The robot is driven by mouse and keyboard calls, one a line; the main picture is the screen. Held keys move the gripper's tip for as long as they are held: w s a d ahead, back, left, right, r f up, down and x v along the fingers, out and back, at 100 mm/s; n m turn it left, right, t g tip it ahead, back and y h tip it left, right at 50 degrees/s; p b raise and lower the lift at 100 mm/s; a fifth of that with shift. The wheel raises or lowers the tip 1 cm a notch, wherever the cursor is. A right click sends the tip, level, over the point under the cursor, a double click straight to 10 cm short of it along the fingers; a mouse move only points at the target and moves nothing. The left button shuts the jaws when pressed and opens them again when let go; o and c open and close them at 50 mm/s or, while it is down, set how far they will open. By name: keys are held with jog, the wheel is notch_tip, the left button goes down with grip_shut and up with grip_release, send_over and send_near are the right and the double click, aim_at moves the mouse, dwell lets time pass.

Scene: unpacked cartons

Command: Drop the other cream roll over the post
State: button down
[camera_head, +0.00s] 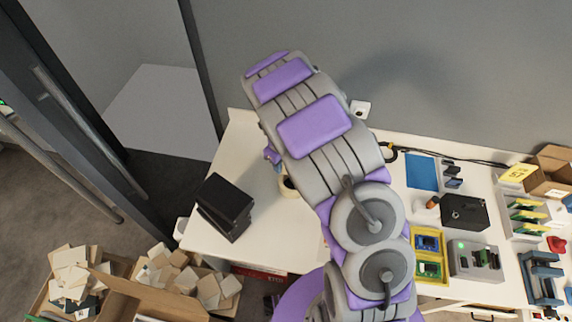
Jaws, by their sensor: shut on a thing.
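My arm reaches over the white table (205,248) and covers much of its middle. Only a small purple part of my gripper (272,157) shows at the left edge of the arm. It is shut, but its fingertips and most of what it holds are hidden. A cream roll (288,193) with a dark opening shows partly from under the arm, just below that purple part. I cannot tell whether this roll is in the jaws or standing on the table. No post can be made out; the arm may hide it.
Black boxes (226,205) are stacked on the table's left part. A small white piece with a dark hole (361,108) is near the back wall. A blue sheet (422,172), yellow tray (430,280) and black device (465,213) crowd the right. Open cartons (140,295) stand on the floor at lower left.

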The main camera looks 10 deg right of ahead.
jog(key=f, duration=0.1)
jog(key=d+f+b, duration=0.1)
jog(key=shift+d+f+b, duration=0.25)
jog(key=shift+f+b, duration=0.05)
jog(key=shift+f, duration=0.45)
jog(key=shift+a+r, duration=0.2)
jog(key=shift+a, duration=0.65)
jog(key=shift+d+p, duration=0.3)
jog(key=shift+d, duration=0.1)
jog(key=shift+f, duration=0.1)
